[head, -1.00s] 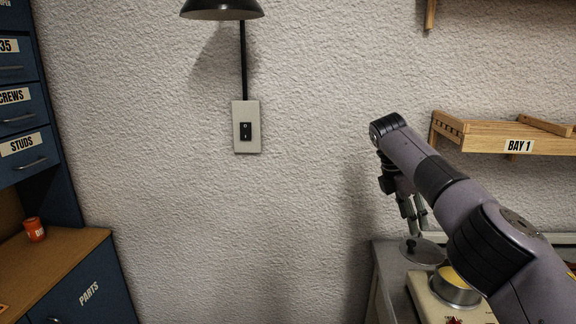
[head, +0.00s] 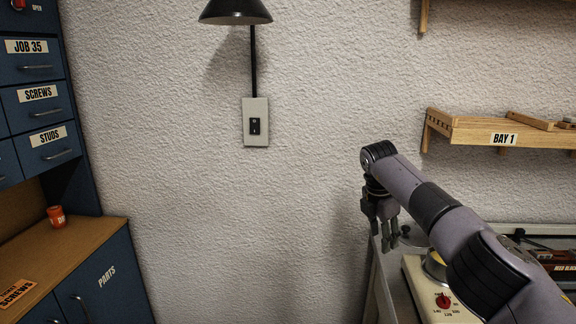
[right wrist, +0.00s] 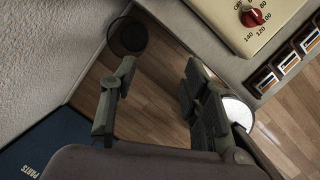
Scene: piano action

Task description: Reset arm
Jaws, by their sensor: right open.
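My right gripper (head: 384,240) hangs fingers down at the left end of the grey bench (head: 385,290), in front of the wall. In the right wrist view, its two fingers (right wrist: 162,70) stand apart with nothing between them, and wooden floor shows in the gap. My right arm reaches in from the lower right, over the bench. My left gripper is not in view.
A cream heater with a red knob (head: 443,301) and a metal pot (head: 434,266) stand on the bench, partly behind my arm. A wooden BAY 1 shelf (head: 480,133) is above.

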